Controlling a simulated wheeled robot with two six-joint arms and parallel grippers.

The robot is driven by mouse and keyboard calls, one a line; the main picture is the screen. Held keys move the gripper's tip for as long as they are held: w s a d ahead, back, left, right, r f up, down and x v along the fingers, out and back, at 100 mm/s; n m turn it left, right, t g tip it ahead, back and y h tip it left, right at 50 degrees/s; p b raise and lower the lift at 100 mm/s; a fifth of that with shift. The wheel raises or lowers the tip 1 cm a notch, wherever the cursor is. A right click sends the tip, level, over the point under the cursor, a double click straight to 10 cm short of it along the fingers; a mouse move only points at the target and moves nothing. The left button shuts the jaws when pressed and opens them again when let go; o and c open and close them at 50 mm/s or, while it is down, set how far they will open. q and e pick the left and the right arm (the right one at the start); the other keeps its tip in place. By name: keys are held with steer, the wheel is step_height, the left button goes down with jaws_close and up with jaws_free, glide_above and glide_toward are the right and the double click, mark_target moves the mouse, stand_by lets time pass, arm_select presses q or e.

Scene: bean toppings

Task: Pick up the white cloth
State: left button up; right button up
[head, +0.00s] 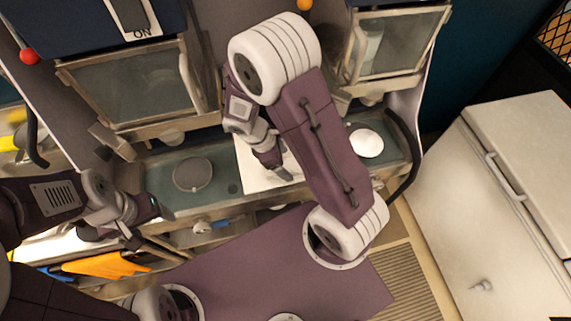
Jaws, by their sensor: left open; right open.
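The white cloth (252,178) lies flat on the green counter, partly hidden by my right gripper and arm. My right gripper (276,163) is over the cloth with its fingers pointing down; it is open with nothing seen in it. Whether the fingertips touch the cloth I cannot tell. My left gripper (146,219) is open and empty at the counter's front left edge, well left of the cloth.
A grey round disc (192,174) lies on the counter left of the cloth, and a white round object (366,143) lies to its right. An orange item (105,264) is at the lower left. White cabinets (466,200) stand at the right.

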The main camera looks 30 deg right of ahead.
mark_target(287, 164)
steer(key=shift+s+d+r, duration=0.1)
steer(key=shift+s, duration=0.1)
steer(key=c, duration=1.5)
steer(key=shift+o, duration=0.2)
steer(key=shift+w, duration=0.1)
steer(key=shift+w+r, duration=0.1)
steer(key=shift+r, duration=0.25)
steer(key=r, duration=0.3)
steer(key=shift+s+d+r, duration=0.25)
steer(key=shift+d+r, duration=0.05)
steer(key=shift+r, duration=0.1)
steer(key=s+d+r, duration=0.2)
steer(key=d, duration=0.1)
steer(key=s+d+r, duration=0.2)
steer(key=d, duration=0.1)
steer(key=s+d+r+b, duration=0.1)
steer(key=s+d+r, duration=0.1)
steer(key=d, duration=0.1)
steer(key=shift+d+r, duration=0.1)
steer(key=shift+r, duration=0.15)
